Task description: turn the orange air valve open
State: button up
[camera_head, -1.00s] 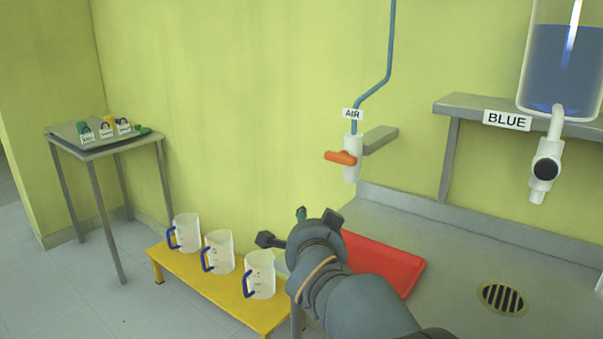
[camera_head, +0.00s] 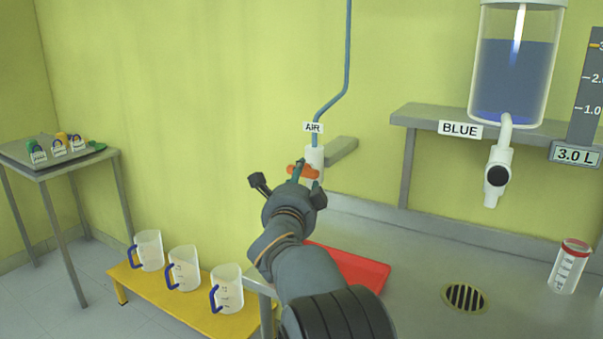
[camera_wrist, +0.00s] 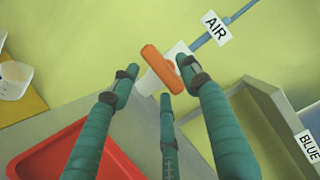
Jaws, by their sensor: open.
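The orange air valve handle (camera_head: 303,171) is on a white valve body (camera_head: 315,157) under the AIR label (camera_head: 313,127) and a blue pipe. My gripper (camera_head: 296,178) is raised in front of it and hides part of the valve in the head view. In the wrist view the orange handle (camera_wrist: 161,66) lies slantwise across the white body, beyond the tips of my green fingers (camera_wrist: 155,85). The fingers are spread apart, with nothing held between them. I cannot tell whether any finger touches the handle.
A grey bracket (camera_head: 341,151) juts from the wall beside the valve. A red tray (camera_head: 352,268) lies below on the grey counter. A shelf (camera_head: 412,117) with the blue tank (camera_head: 513,75) is to the right. Several jugs stand at lower left on a yellow bench (camera_head: 190,305).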

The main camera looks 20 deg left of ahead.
jog(key=shift+x, duration=1)
jog(key=shift+c, duration=1.3)
jog(key=c, duration=0.7)
jog(key=shift+c, duration=0.7)
